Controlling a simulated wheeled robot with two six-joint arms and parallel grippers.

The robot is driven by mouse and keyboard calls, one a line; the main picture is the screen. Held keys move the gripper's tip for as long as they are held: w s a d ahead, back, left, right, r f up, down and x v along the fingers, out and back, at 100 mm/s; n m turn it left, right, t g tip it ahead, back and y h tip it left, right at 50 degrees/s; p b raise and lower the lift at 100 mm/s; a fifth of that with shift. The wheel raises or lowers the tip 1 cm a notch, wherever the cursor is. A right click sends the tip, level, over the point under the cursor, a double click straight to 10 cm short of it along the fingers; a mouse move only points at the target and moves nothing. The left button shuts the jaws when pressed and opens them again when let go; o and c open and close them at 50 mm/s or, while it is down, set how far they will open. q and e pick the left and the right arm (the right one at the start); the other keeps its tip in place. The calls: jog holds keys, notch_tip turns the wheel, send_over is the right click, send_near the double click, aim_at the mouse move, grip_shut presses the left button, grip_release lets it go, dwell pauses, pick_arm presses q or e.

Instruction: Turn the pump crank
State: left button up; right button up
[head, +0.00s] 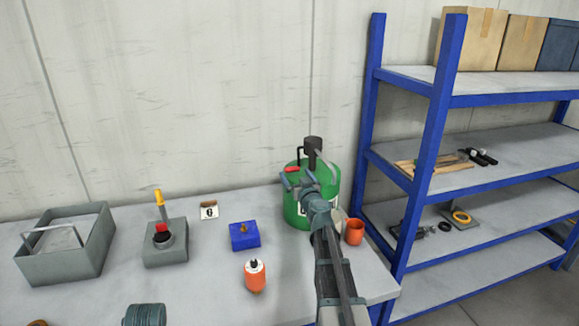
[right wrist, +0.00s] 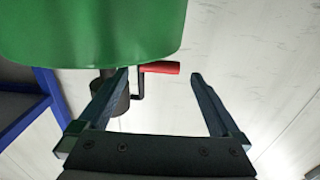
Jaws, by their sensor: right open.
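The pump (head: 312,146) stands dark on top of a green drum (head: 331,182) by the wall. Its crank has a black arm and a red handle (head: 291,170). My right gripper (head: 298,183) is open in front of the drum, close to the handle. In the right wrist view the red handle (right wrist: 160,67) shows between the two fingertips, nearer the left one. The black crank arm (right wrist: 138,86) is beside that left finger. I cannot tell whether they touch. My left gripper is not in view.
An orange cup (head: 355,232) stands right of the drum, near a blue shelf rack (head: 430,150). On the bench are an orange bottle (head: 255,277), a blue block (head: 244,236), a grey lever box (head: 165,249) and a grey bin (head: 70,262). The wall is close behind.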

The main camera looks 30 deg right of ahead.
jog(key=x, duration=0.8)
jog(key=shift+c, duration=0.3)
grip_shut()
jog(key=shift+s+a, duration=0.1)
